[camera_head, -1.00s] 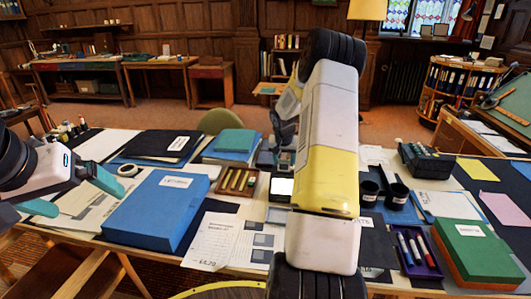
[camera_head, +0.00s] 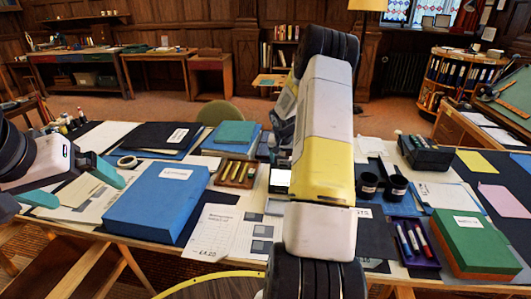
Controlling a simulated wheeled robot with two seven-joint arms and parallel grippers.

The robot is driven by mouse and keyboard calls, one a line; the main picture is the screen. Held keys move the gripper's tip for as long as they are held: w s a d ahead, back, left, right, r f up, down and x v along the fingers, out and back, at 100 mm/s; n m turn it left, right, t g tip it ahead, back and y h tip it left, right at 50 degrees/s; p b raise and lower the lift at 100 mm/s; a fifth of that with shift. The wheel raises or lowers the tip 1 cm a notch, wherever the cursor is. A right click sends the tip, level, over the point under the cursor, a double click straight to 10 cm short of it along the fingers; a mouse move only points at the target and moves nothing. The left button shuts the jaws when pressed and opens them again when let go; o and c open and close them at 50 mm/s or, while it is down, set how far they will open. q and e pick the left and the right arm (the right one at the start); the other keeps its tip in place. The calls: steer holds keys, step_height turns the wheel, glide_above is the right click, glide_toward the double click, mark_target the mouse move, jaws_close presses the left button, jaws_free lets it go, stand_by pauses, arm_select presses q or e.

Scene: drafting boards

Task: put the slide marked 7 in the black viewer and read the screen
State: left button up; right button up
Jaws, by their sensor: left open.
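A small dark device with a lit white screen (camera_head: 280,178) stands mid-table, partly behind my right arm; it looks like the viewer. I cannot make out a slide marked 7. A printed sheet with grey squares (camera_head: 262,231) lies in front of it. My left gripper (camera_head: 71,185) is open and empty, its teal fingers spread over papers at the table's left, beside the blue box (camera_head: 155,203). My right arm rises through the middle of the view. Its gripper (camera_head: 284,139) is mostly hidden behind the arm near the device, so its jaws and any held thing cannot be seen.
A wooden tray (camera_head: 220,184) of small items sits left of the device. The table is crowded.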

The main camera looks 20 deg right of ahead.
steer(key=v, duration=0.8)
stand_by(0.7)
steer(key=s+a+r+n+t+y, duration=0.1)
steer(key=s+a+r, duration=0.45)
steer(key=r, duration=0.25)
steer(key=s+a+r+n, duration=0.2)
steer(key=s+a+r, duration=0.3)
steer(key=a+r, duration=0.25)
steer(key=s+a+r+n+y, duration=0.1)
steer(key=s+a+r, duration=0.1)
steer(key=s+a, duration=0.2)
steer(key=s+a+r+n+t+y, duration=0.1)
steer(key=s+a, duration=0.3)
steer(key=s, duration=0.6)
steer(key=s+a+r+n+y, duration=0.1)
steer(key=s+a+r+n, duration=0.1)
steer(key=s, duration=0.6)
steer(key=a+r, duration=0.1)
steer(key=a, duration=0.1)
steer(key=shift+a+y, duration=0.3)
steer(key=shift+a, duration=0.1)
